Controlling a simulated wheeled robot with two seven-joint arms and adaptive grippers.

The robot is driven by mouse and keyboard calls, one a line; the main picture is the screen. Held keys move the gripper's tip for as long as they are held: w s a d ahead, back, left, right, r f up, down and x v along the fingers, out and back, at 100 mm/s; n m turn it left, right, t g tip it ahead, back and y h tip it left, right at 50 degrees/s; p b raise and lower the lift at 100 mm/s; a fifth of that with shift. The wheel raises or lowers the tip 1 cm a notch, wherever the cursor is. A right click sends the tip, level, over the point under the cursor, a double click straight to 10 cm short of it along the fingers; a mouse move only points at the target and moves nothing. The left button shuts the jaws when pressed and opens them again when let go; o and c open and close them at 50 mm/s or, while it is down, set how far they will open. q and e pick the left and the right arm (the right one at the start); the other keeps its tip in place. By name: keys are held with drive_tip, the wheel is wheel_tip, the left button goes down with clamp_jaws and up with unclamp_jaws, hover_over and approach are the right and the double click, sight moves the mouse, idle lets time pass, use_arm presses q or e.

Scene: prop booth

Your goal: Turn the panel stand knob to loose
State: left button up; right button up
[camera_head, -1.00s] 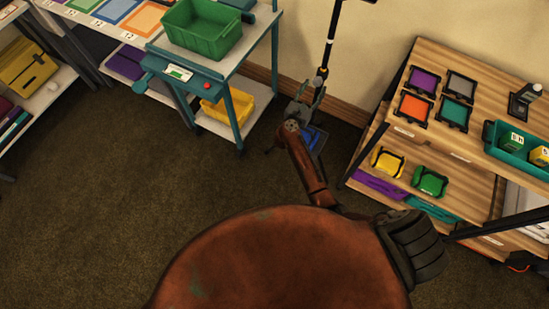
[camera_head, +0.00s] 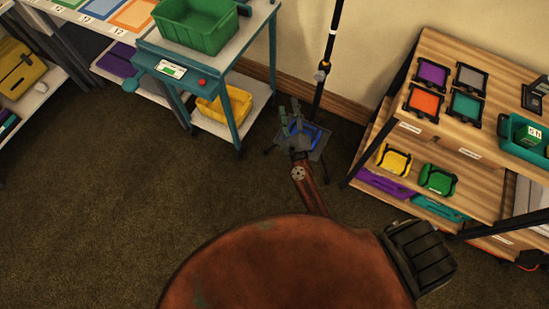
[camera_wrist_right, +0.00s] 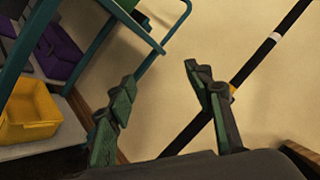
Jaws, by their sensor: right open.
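The panel stand is a thin black pole (camera_head: 331,45) standing near the wall. A small grey collar (camera_head: 321,75), which may be the knob, sits on the pole. My right gripper (camera_head: 289,108) is open and empty, below and left of that collar in the head view. In the right wrist view the open right gripper (camera_wrist_right: 160,80) has wall between its fingers. The pole (camera_wrist_right: 252,62) runs diagonally behind the right-hand finger there, and a small yellow part shows beside that finger. The knob's setting cannot be read. My left gripper is not in view.
A teal cart (camera_head: 185,93) with a green bin (camera_head: 195,40) and a yellow bin (camera_head: 237,106) stands left of the pole. A wooden shelf (camera_head: 446,143) stands to the right. The carpet at left is clear.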

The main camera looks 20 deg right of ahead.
use_arm(q)
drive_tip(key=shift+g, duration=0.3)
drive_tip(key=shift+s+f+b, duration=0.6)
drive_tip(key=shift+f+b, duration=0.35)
drive_tip(key=shift+b, duration=0.05)
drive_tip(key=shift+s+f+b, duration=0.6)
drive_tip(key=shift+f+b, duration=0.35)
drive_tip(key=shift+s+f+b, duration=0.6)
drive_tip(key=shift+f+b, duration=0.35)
drive_tip(key=shift+b, duration=0.05)
use_arm(e)
drive_tip(key=s+a+f+n+g+y, duration=0.3)
drive_tip(key=s+a+f+n+y, duration=0.1)
drive_tip(key=f+n, duration=0.4)
drive_tip(key=s+a+f+n+g+y, duration=0.2)
drive_tip(key=s+a+f+n+y, duration=0.2)
drive_tip(key=s+a+f+n, duration=0.1)
drive_tip(key=shift+s+a+f+n+g+y, duration=0.15)
drive_tip(key=shift+s+f+n+g+y, duration=0.25)
drive_tip(key=shift+s+f+n, duration=0.8)
drive_tip(key=shift+w+f, duration=0.3)
drive_tip(key=shift+f, duration=0.15)
